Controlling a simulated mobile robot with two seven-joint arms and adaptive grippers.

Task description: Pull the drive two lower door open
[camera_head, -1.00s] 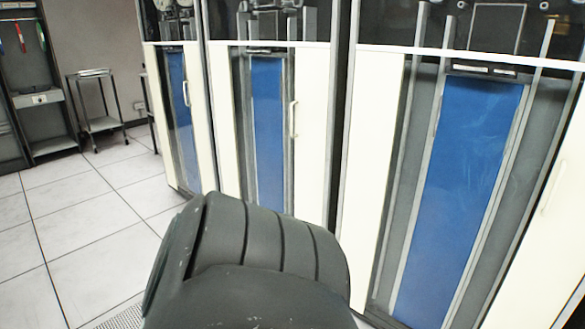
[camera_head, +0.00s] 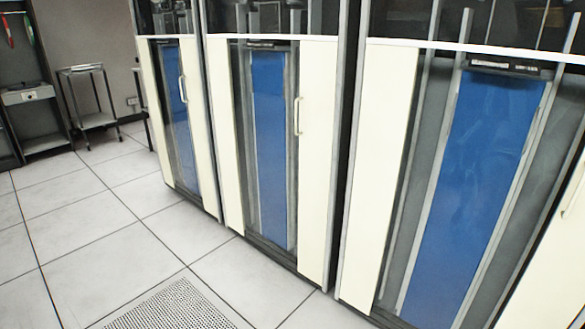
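Three tall cabinets with cream lower doors and blue centre panels stand in a row. No readable label shows which is drive two. The middle lower door (camera_head: 318,190) looks shut, with a blue panel (camera_head: 270,150) and a pale upright handle (camera_head: 297,116) on its right side. The left lower door (camera_head: 208,150) also looks shut and has a similar handle (camera_head: 183,89). The right lower door (camera_head: 380,140) is larger in view and cut off at the right, with a handle partly showing (camera_head: 573,192). Neither of my grippers is in view.
Pale tiled floor (camera_head: 90,235) lies open in front of the cabinets, with a perforated tile (camera_head: 175,306) at the bottom. A small metal stand (camera_head: 92,120) and a grey rack (camera_head: 35,110) stand at the back left.

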